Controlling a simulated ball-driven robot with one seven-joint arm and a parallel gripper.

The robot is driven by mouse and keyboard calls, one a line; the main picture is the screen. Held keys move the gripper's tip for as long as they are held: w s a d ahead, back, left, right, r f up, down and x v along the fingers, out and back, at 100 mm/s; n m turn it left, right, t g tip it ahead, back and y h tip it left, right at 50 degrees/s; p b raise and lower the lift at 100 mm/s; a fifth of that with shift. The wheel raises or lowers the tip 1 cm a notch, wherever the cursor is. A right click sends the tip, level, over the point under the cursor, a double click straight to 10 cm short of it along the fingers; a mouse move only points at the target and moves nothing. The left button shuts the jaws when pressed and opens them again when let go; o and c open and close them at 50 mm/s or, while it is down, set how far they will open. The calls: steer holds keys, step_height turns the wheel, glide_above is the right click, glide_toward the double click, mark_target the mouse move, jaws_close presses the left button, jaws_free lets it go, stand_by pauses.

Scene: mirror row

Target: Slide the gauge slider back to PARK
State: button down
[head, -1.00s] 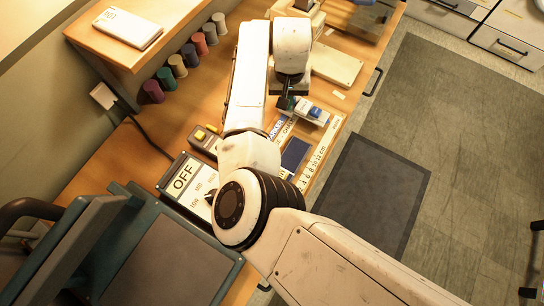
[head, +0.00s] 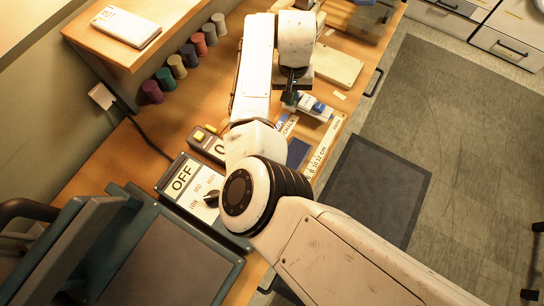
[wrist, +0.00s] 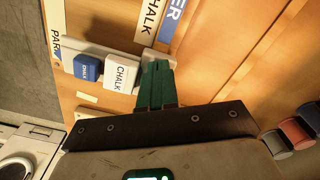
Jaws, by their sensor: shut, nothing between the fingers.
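The gauge scale (head: 318,160) is a pale strip with cm numbers along the desk's front edge. In the wrist view the strip's end (wrist: 56,38) bears a PARK label at the upper left. I cannot make out the slider on it. My gripper (head: 289,99) is low over the desk, beside a white tray. In the wrist view its green fingers (wrist: 156,84) are shut with nothing between them, close to the right end of the tray. My arm hides part of the desk and scale.
The white tray (wrist: 105,60) holds a blue block (wrist: 87,68) and a white block marked CHALK (wrist: 122,74). A panel marked OFF with a dial (head: 192,190) is at the lower left. Several coloured cups (head: 178,67) line the back. Floor lies beyond the front edge.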

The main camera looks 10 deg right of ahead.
steer(key=shift+w+r, duration=0.1)
steer(key=shift+r, duration=0.05)
steer(key=shift+r+p, duration=0.5)
steer(key=shift+p, duration=0.15)
steer(key=r+p, duration=0.4)
steer(key=s+r+p, duration=0.1)
steer(key=p, duration=0.1)
steer(key=shift+a+r+p, duration=0.3)
steer(key=shift+r, duration=0.1)
